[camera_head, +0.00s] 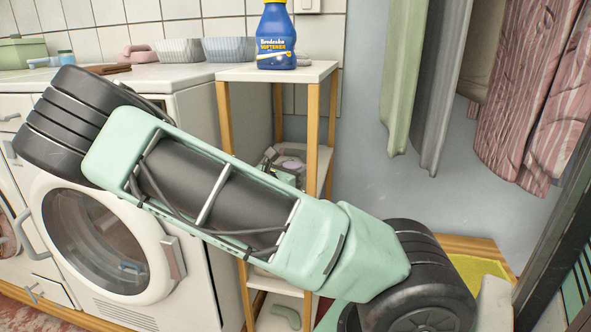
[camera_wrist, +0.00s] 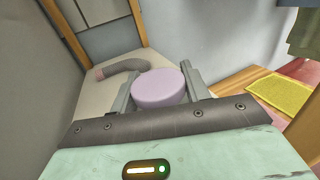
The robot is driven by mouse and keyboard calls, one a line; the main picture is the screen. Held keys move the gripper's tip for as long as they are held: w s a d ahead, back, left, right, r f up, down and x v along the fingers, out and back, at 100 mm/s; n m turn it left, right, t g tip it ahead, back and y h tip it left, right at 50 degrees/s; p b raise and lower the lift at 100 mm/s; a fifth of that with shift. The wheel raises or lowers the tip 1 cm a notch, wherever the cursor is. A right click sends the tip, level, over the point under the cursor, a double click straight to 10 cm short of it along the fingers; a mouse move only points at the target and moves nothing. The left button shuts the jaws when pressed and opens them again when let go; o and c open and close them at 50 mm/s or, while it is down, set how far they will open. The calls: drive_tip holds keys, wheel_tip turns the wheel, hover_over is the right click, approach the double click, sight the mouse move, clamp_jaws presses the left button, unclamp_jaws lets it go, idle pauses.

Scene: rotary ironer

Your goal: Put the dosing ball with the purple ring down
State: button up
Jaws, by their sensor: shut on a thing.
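The dosing ball (camera_wrist: 158,88) shows in the wrist view as a pale purple round top between the two grey fingers of my gripper (camera_wrist: 160,92). My gripper is shut on it. The ball's lower part is hidden by my gripper, so I cannot tell whether it touches the cream shelf board (camera_wrist: 100,99) below. In the head view the purple top (camera_head: 291,164) shows small at the shelf rack's middle level, behind my arm. My arm hides most of my gripper there.
A grey curved object with a pinkish end (camera_wrist: 122,68) lies beside the ball on the board. The wooden-legged rack (camera_head: 226,117) carries a blue softener bottle (camera_head: 276,38) on top. A washing machine (camera_head: 192,105) stands left of it; hanging clothes (camera_head: 527,85) are at right.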

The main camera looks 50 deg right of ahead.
drive_tip(key=o, duration=1)
drive_tip(key=shift+a+r, duration=0.1)
drive_tip(key=shift+a, duration=0.1)
drive_tip(key=a+p, duration=0.3)
drive_tip(key=a, duration=0.7)
drive_tip(key=shift+a+p, duration=0.15)
drive_tip(key=shift+p, duration=0.2)
drive_tip(key=shift+a, duration=0.65)
